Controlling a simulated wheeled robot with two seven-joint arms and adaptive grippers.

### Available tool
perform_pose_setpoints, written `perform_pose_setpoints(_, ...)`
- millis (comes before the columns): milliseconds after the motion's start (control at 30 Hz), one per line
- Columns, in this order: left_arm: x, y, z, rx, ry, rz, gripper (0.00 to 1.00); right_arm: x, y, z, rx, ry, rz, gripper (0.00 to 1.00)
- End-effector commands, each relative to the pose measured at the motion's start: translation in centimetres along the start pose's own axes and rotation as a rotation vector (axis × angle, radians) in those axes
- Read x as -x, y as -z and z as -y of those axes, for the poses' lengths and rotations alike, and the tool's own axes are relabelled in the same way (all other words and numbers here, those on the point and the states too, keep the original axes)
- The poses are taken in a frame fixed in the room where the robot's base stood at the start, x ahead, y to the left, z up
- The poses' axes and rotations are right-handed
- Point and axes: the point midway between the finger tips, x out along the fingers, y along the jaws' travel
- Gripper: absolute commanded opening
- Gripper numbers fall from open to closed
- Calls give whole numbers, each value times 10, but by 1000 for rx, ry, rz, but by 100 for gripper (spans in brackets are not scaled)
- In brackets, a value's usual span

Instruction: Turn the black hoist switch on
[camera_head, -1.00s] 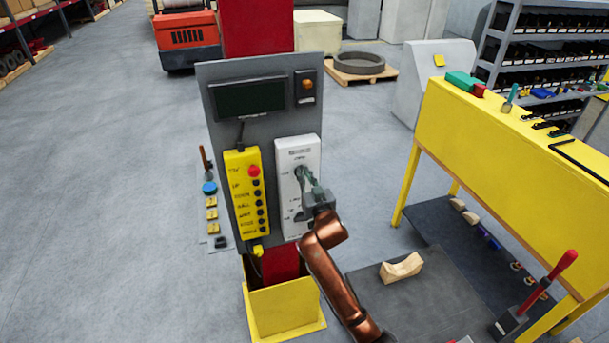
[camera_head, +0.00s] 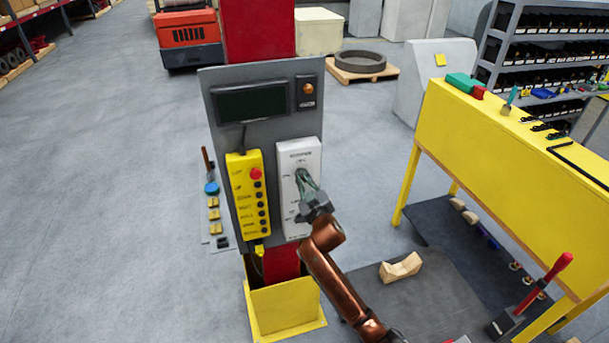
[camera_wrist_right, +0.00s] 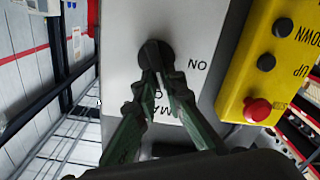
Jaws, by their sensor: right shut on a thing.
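The black hoist switch (camera_wrist_right: 156,54) is a round black knob with a bar handle on a white switch box (camera_head: 313,158). The box is mounted on the right side of a grey upright panel. My right gripper (camera_wrist_right: 157,78) is shut on the knob's handle, with a green finger on each side. In the head view my right gripper (camera_head: 306,188) covers most of the knob and part of the lettering. In the wrist view the lettering is upside down, with "ON" beside the knob. My left gripper is not in view.
A yellow push-button pendant (camera_head: 247,200) with a red button hangs beside the switch box. A dark screen (camera_head: 250,103) and an orange lamp (camera_head: 308,88) are above. A yellow workbench (camera_head: 500,140) stands to the right. Floor to the left is mostly clear.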

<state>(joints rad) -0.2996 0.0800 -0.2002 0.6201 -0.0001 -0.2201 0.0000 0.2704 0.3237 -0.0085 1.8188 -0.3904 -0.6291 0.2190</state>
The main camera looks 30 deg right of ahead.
Motion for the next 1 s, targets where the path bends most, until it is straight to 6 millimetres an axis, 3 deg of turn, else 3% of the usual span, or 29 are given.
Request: perform_pose_setpoints(1000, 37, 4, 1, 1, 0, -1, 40, 0, -7, 15, 918, 1, -1, 0)
